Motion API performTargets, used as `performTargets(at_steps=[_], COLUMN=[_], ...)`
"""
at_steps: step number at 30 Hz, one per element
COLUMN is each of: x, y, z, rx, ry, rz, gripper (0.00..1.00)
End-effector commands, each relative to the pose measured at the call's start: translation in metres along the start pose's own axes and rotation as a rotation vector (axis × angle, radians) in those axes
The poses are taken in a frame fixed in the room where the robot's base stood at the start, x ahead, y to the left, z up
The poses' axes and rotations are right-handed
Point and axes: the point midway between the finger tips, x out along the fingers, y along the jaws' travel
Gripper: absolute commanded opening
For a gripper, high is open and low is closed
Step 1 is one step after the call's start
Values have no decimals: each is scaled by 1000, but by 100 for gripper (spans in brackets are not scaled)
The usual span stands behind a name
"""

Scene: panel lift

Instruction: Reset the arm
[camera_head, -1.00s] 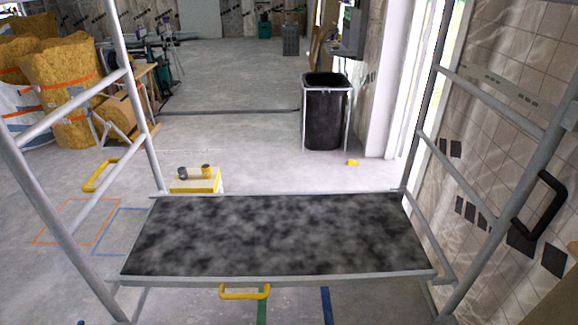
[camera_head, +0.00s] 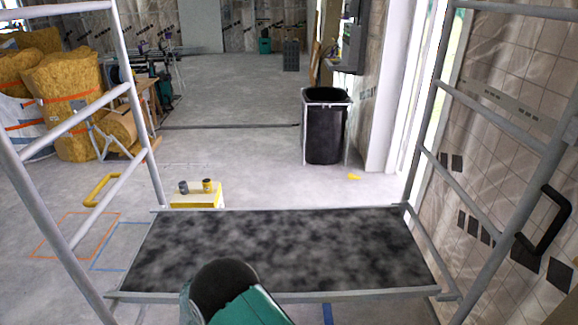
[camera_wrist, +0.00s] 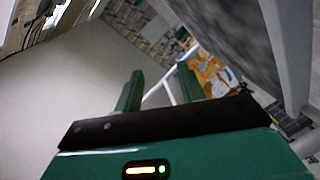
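My gripper (camera_wrist: 160,70) shows in the wrist view as two green fingers standing apart, with nothing held between them. In the head view, a green and black part of my arm (camera_head: 232,295) rises at the bottom, in front of the panel's near edge. The dark speckled panel (camera_head: 290,240) lies flat between the two side frames. The yellow handle on its near edge is hidden behind my arm. In the wrist view, a dark mottled surface (camera_wrist: 235,35) and a pale bar (camera_wrist: 290,60) fill the upper right, close to the gripper; I cannot tell whether the gripper touches either.
Metal side frames stand at left (camera_head: 136,110) and right (camera_head: 432,105). A yellow handle (camera_head: 101,190) is on the left frame, a black handle (camera_head: 548,222) on the right. Behind the panel are a yellow box (camera_head: 197,195) with two cans and a black bin (camera_head: 325,130). Open floor lies beyond.

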Motion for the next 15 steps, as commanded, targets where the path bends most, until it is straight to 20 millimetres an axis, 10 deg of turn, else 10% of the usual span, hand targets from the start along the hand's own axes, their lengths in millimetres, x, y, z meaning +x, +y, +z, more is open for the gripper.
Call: performTargets(at_steps=[15], x=[-1], y=[223], z=[-32], rx=[396], ry=[-62], rz=[-270], gripper=[39])
